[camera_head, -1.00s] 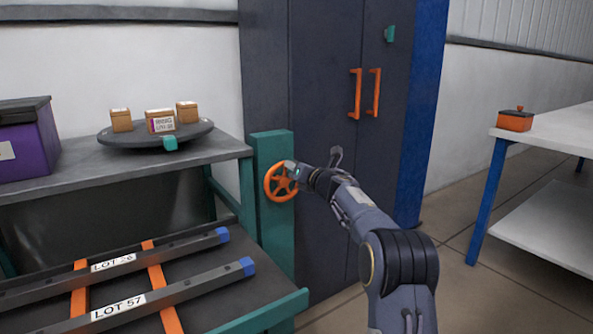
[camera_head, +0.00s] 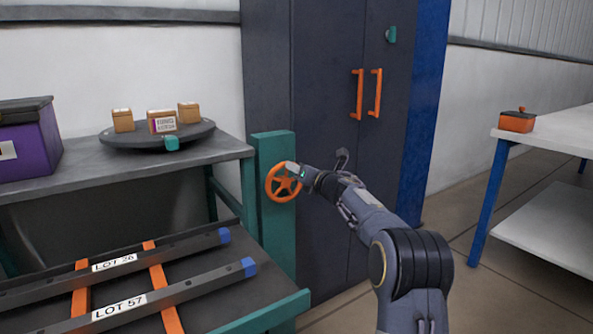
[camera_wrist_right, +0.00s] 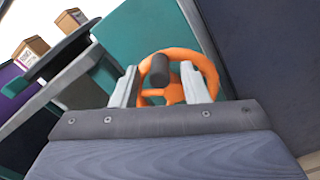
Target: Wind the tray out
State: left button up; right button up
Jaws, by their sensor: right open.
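An orange handwheel (camera_head: 283,182) is on a teal post (camera_head: 272,235) left of the dark cabinet. It also shows in the right wrist view (camera_wrist_right: 209,71), with a dark knob (camera_wrist_right: 160,70) standing out from its rim. My right gripper (camera_head: 293,170) is at the wheel's upper right. In the right wrist view its two pale fingers (camera_wrist_right: 160,86) are apart, with the knob between them; I cannot tell whether they touch it. A low dark tray-like surface with a teal front edge (camera_head: 262,312) lies at lower left. My left gripper is not in view.
Rails marked LOT 26 and LOT 57 (camera_head: 190,287) lie on the low surface. Above, a grey shelf (camera_head: 100,174) holds a round dark turntable (camera_head: 192,134) with small boxes and a purple box (camera_head: 30,145). A cabinet (camera_head: 325,100) stands behind my arm; a white table (camera_head: 560,135) is at right.

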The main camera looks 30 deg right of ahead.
jog(key=s, duration=0.6)
jog(key=shift+d, duration=0.15)
jog(key=s+a+f+m+g+h, duration=0.1)
jog(key=s+f+m+g+h, duration=0.15)
jog(key=s+m, duration=0.7)
jog(key=s+f+m+g+h, duration=0.1)
jog(key=s+m+g+h, duration=0.15)
jog(key=s+m, duration=0.7)
jog(key=s+a+f+m+g+y, duration=0.4)
jog(key=s+a+f+m, duration=0.35)
jog(key=s+a, duration=0.4)
jog(key=s+a+f+m+g+y, duration=0.3)
jog(key=s+a+f+m, duration=0.3)
jog(key=s+a+f, duration=0.55)
notch_tip(320, 180, up, 40)
jog(key=s+d+p, duration=0.1)
jog(key=s+p, duration=0.1)
jog(key=p, duration=3.5)
jog(key=shift+f, duration=0.15)
